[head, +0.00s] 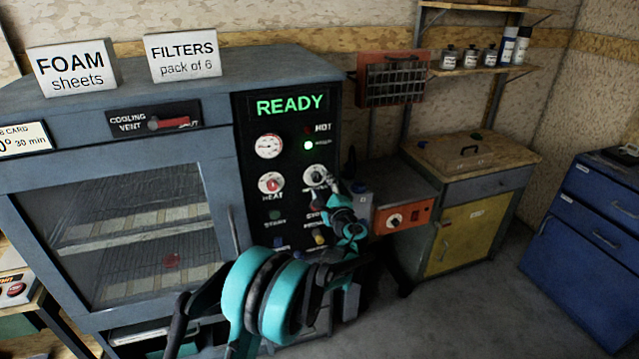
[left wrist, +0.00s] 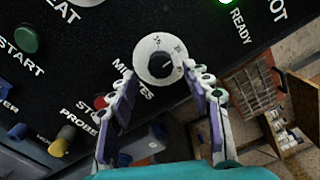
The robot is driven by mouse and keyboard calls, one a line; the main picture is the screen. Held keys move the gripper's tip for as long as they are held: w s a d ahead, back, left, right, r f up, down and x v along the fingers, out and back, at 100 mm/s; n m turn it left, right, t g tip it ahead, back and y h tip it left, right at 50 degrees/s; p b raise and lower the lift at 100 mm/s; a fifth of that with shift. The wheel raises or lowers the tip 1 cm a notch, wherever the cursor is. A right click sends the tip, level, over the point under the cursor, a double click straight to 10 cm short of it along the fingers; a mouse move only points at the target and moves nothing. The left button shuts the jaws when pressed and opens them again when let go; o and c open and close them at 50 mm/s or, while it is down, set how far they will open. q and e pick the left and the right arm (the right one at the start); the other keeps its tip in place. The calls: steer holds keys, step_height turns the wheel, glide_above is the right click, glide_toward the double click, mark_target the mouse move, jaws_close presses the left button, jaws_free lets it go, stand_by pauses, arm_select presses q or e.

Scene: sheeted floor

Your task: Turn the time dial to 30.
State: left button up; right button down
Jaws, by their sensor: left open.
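The time dial (head: 314,174) is a round white knob with dark marks on the oven's black control panel, right of the heat dial (head: 271,184). In the left wrist view the dial (left wrist: 160,58) shows face-on above the word MINUTES; its small numbers are too blurred to read surely. My left gripper (head: 331,187) is at the panel just below and right of the dial. In the left wrist view its fingers (left wrist: 158,76) are open, one on each side of the dial's lower part, with no clear contact. My right gripper is not in view.
Start button (left wrist: 28,39), red stop button (left wrist: 101,102) and yellow probe button (left wrist: 62,141) lie beside and below the dial. A green READY display (head: 290,105) tops the panel. An orange-fronted box (head: 403,217) and a yellow-doored cabinet (head: 458,235) stand right.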

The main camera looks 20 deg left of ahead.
arm_select(q)
steer(key=v, duration=0.9)
steer(key=shift+d, duration=0.1)
steer(key=s+a+n+g+h, duration=0.2)
steer(key=s+a+n+g, duration=0.15)
steer(key=s, duration=0.45)
steer(key=s+a+n+g+h, duration=0.15)
steer(key=s+a+n, duration=0.3)
steer(key=s, duration=0.45)
steer(key=s+d+f+n+g+h, duration=0.1)
steer(key=s+d+f+n+h, duration=0.1)
steer(key=s, duration=0.5)
steer(key=s+d+f+n+g+h, duration=0.1)
steer(key=s+d+f+n+h, duration=0.1)
steer(key=s, duration=0.5)
steer(key=s+d+f+n+h, duration=0.2)
steer(key=s+d+f+n, duration=0.1)
steer(key=s, duration=0.4)
steer(key=shift+d+n+g, duration=0.15)
steer(key=shift+n+g, duration=0.25)
steer(key=shift+n, duration=0.3)
steer(key=shift+h, duration=0.25)
steer(key=shift+c, duration=0.2)
